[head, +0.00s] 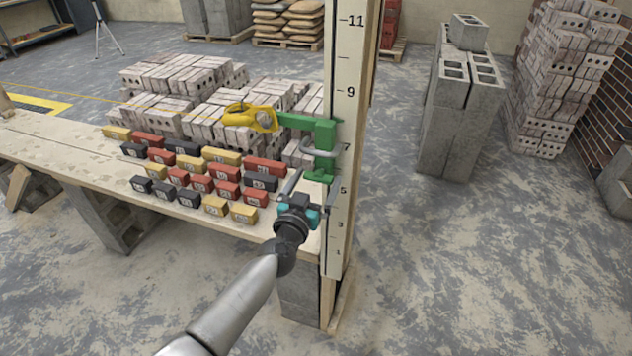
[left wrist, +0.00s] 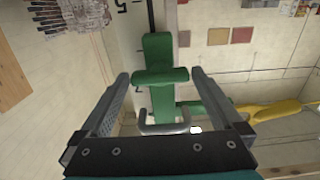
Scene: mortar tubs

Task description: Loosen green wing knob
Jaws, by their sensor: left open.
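The green wing knob (head: 318,176) sits at the lower end of a green clamp (head: 325,133) on the upright pole with a number scale (head: 340,225). In the left wrist view the knob (left wrist: 160,76) is a green crossbar, between and slightly beyond my fingertips. My left gripper (head: 311,191) is open and empty, just below the knob in the head view, its fingers (left wrist: 160,73) on either side of it. I see no clear contact. A grey U-shaped handle (head: 318,149) is on the clamp. My right gripper is not in view.
A yellow reel (head: 250,117) with a taut yellow line hangs from the clamp's arm. A wooden plank (head: 75,150) bears several small coloured blocks (head: 200,180) left of the pole. Brick stacks (head: 180,80) stand behind. The floor right of the pole is clear up to concrete blocks (head: 455,110).

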